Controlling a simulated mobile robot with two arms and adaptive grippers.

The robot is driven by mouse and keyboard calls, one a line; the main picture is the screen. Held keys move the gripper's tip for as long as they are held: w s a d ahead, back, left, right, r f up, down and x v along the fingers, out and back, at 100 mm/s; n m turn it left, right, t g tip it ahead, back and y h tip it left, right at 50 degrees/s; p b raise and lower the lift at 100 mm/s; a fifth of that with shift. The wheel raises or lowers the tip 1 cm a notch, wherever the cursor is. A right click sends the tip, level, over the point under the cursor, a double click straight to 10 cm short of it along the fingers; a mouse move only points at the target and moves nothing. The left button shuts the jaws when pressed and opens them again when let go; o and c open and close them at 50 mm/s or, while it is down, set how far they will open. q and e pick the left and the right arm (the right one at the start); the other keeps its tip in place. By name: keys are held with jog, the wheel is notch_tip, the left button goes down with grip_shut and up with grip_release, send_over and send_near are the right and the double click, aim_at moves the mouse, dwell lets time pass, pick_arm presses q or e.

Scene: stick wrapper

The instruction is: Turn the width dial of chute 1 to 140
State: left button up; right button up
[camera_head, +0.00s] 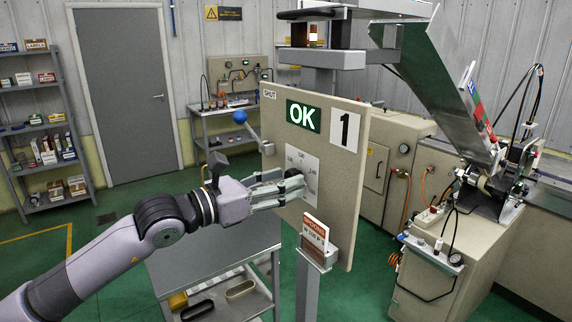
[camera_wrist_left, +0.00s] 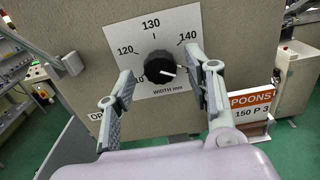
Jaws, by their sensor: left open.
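The width dial (camera_wrist_left: 158,64) is a round black knob on a white scale plate (camera_wrist_left: 152,30), marked 120, 130 and 140, with a partly covered label at lower left. Its white pointer line aims right and slightly down, below the 140 mark. My left gripper (camera_wrist_left: 160,82) is open, with one finger on each side of the dial in the wrist view; I cannot tell whether they touch it. In the head view my left gripper (camera_head: 292,186) is at the beige panel (camera_head: 345,185) marked 1, covering part of the plate. My right gripper is not in view.
A lit OK sign (camera_head: 303,116) is on the panel. A lever with a blue ball (camera_head: 240,117) sticks out at its left. A card holder (camera_head: 316,232) stands below the dial, near the gripper. A grey shelf table (camera_head: 212,262) is under my left arm.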

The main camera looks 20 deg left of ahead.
pick_arm(q)
jog(key=shift+w+d, duration=0.45)
jog(key=shift+w, duration=0.1)
jog(key=shift+c, duration=0.2)
grip_shut()
jog(key=shift+s+r+n, duration=0.1)
jog(key=shift+n, duration=5.8)
